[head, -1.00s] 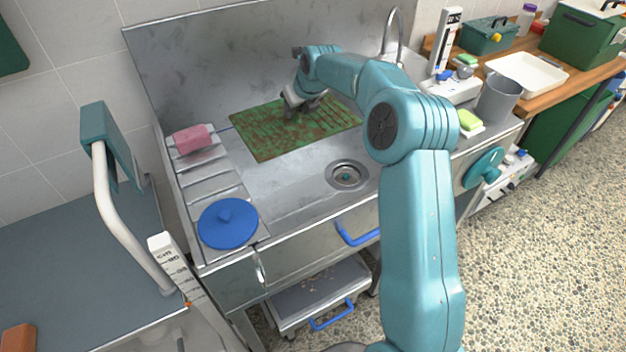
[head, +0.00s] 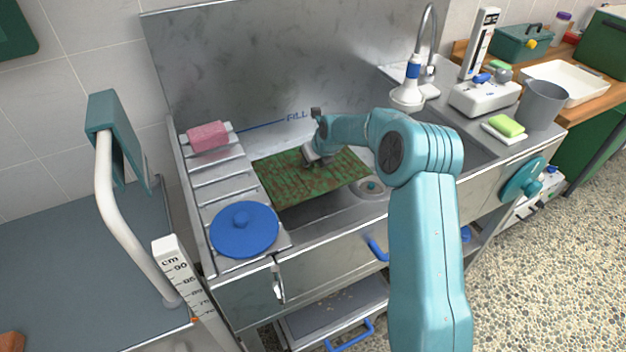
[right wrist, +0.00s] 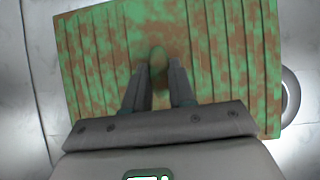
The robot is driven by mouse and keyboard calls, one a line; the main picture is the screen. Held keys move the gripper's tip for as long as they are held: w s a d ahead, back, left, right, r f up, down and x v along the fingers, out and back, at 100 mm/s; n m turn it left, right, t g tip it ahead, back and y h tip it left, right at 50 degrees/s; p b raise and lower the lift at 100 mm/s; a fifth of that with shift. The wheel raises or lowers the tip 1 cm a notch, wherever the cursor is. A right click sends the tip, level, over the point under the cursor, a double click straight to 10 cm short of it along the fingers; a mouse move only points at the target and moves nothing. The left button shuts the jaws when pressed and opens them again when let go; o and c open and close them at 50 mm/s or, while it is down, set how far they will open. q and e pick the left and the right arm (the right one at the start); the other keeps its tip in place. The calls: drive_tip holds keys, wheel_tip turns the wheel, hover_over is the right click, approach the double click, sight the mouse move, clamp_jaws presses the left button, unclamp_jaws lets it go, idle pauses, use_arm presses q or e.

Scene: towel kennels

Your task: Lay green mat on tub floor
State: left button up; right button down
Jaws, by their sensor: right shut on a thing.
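The green mat (head: 285,182), ribbed and mottled with brown stains, is inside the steel tub (head: 245,60), left of and partly beside the round drain (head: 372,187). My right gripper (head: 317,160) is shut on the mat near its middle. In the right wrist view the mat (right wrist: 90,60) spreads out flat beneath the fingers (right wrist: 157,72), which close on a small raised knob. The drain (right wrist: 291,92) shows past its right edge. A dark band lies under the mat's front edge; I cannot tell whether the mat touches the floor. My left gripper is out of view.
A slatted ledge at the tub's left holds a pink folded towel (head: 208,136) and a blue lid (head: 244,229). A shower head (head: 407,96) and tap stand at the tub's back right. A grey pitcher (head: 541,104) and green sponge (head: 506,126) sit farther right.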

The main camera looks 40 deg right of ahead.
sight(315, 174)
wheel_tip(315, 174, down, 7)
drive_tip(key=shift+r, duration=0.1)
drive_tip(key=shift+w+f, duration=0.1)
drive_tip(key=shift+f, duration=0.35)
drive_tip(key=shift+r, duration=0.1)
drive_tip(key=shift+f+b, duration=0.2)
drive_tip(key=shift+b, duration=0.1)
drive_tip(key=c, duration=0.9)
unclamp_jaws()
drive_tip(key=shift+c, duration=0.2)
